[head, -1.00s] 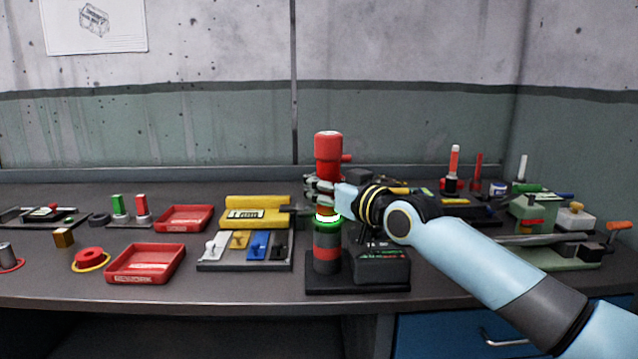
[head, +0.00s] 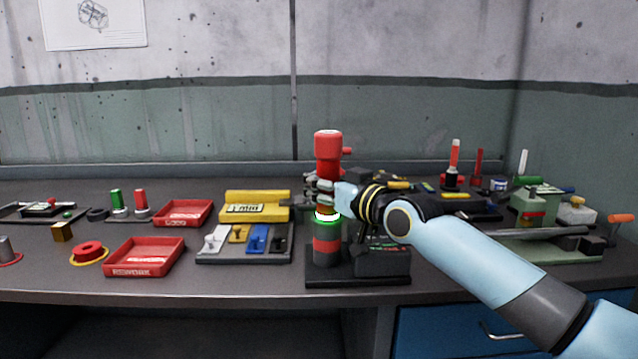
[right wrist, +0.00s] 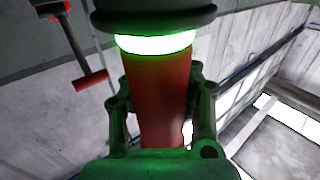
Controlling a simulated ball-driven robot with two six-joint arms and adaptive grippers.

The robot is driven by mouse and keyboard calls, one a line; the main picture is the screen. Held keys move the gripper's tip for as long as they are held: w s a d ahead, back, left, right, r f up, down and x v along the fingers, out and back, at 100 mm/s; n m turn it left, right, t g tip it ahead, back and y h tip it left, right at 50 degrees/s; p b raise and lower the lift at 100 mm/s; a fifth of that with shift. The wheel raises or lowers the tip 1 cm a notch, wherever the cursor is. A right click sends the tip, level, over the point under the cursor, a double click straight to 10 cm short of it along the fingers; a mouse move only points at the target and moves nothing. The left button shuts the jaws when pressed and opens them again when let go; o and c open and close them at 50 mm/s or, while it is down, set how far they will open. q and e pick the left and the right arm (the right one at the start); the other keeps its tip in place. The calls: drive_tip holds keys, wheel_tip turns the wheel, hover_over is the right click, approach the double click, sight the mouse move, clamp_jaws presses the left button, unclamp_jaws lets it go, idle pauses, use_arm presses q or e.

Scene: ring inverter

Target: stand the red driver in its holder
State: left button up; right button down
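The red driver (head: 327,150) stands upright, with a wide red head and a short side knob. My right gripper (head: 322,192) is closed around its body below the head. The right wrist view shows a finger on each side of the red shaft (right wrist: 158,95). A glowing green-white ring (head: 326,217) circles the driver just below the gripper. Under it, a red and dark section goes down to the black holder base (head: 330,280). I cannot tell how deep the driver sits. My left gripper is not in view.
A black box (head: 382,262) adjoins the holder on the right. A tray of coloured keys (head: 205,258) and a yellow block (head: 235,208) lie to the left, with red trays (head: 120,270) beyond. A green fixture (head: 535,205) and standing tools occupy the right.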

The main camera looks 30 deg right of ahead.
drive_tip(key=c, duration=1)
unclamp_jaws()
drive_tip(key=shift+f, duration=0.15)
drive_tip(key=shift+s+d, duration=0.2)
drive_tip(key=shift+s, duration=1.7)
drive_tip(key=shift+s+d, duration=0.15)
drive_tip(key=shift+s, duration=1.7)
